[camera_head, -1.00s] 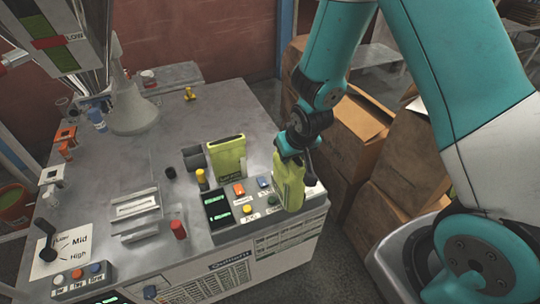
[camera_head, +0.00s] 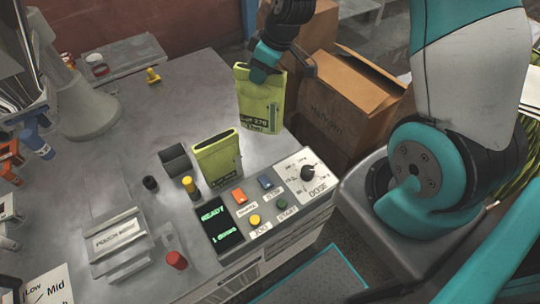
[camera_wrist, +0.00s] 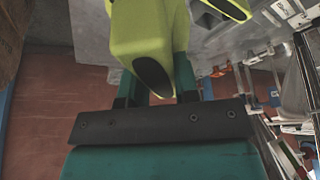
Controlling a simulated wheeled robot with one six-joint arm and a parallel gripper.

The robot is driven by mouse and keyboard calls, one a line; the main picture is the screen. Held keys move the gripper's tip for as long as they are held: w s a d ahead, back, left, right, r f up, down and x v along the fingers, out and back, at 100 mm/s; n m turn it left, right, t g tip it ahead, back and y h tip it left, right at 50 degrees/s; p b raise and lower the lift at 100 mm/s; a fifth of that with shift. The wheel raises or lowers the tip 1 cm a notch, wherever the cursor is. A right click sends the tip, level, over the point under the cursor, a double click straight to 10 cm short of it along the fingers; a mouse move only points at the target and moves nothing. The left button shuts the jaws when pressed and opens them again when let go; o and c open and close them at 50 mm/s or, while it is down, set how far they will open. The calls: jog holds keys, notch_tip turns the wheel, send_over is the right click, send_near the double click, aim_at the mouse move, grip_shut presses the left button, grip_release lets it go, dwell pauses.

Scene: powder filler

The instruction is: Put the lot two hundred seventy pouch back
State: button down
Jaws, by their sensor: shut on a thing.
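My gripper (camera_head: 266,66) is shut on the top of a yellow-green pouch (camera_head: 258,98). The pouch hangs upright, its printed face towards the head camera; the text seems to read lot 270. It appears by the machine's right back edge, beside the cardboard boxes. In the wrist view the held pouch (camera_wrist: 148,38) lies between the fingers, with a dark oval on its end. A second yellow-green pouch (camera_head: 218,160) stands on the machine top behind the button panel, apart from the held one. Its lot number cannot be read.
A dark grey open holder (camera_head: 175,160) sits left of the standing pouch. The panel has a READY display (camera_head: 216,222), buttons and a dose knob (camera_head: 308,172). A yellow-topped post (camera_head: 190,187) and a metal tray (camera_head: 122,244) are nearby. Cardboard boxes (camera_head: 345,105) stand behind right.

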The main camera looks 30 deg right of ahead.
aim_at(272, 114)
jog(key=d+r+n, duration=0.1)
jog(key=r+n+g, duration=0.1)
jog(key=n, duration=0.1)
jog(key=d+r+n+y+b, duration=0.1)
jog(key=r+n, duration=0.1)
jog(key=shift+s+d+g, duration=0.2)
jog(key=shift+d+g, duration=0.1)
jog(key=shift+s+d+n, duration=0.1)
jog(key=shift+n, duration=0.2)
notch_tip(272, 114, down, 19)
jog(key=shift+f+p, duration=0.2)
jog(key=shift+p, duration=0.15)
jog(key=c, duration=0.9)
grip_release()
jog(key=shift+f, duration=0.1)
jog(key=shift+o, duration=0.2)
jog(key=shift+s, duration=0.1)
